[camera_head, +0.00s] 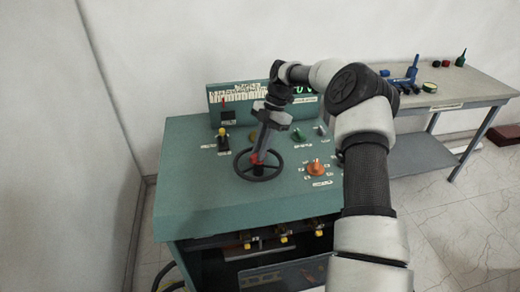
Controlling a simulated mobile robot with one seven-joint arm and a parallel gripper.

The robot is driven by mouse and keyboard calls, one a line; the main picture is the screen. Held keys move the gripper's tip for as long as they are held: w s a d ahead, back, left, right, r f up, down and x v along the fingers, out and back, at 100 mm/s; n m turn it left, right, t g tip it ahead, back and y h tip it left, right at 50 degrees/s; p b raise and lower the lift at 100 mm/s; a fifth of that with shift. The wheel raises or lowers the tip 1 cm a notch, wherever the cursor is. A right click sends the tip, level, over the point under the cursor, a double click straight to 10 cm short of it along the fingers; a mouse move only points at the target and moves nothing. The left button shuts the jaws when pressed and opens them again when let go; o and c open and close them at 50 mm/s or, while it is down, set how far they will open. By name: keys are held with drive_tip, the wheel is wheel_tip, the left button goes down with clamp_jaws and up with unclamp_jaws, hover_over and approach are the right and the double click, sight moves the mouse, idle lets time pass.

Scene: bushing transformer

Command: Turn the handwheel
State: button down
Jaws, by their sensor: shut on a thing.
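The black handwheel (240,172) lies flat on the sloped top of the green control cabinet (185,185). My gripper (257,160) reaches down from above, at the back and middle of the wheel. It is shut on the handwheel, with red near its fingertips at the wheel. The exact grip on the rim or hub is too small to make out, and the gripper hides part of the wheel.
Near the wheel on the panel are a yellow-topped lever (223,133), a green knob (298,134) and an orange knob (316,166). An upright instrument panel (232,100) stands at the back. A grey table (470,92) with bottles is at right. The cabinet's front left top is clear.

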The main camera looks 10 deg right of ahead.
drive_tip(key=shift+d, duration=0.1)
drive_tip(key=c, duration=1.7)
unclamp_jaws()
drive_tip(key=shift+p+v, duration=2.4)
drive_tip(key=shift+v, duration=6.3)
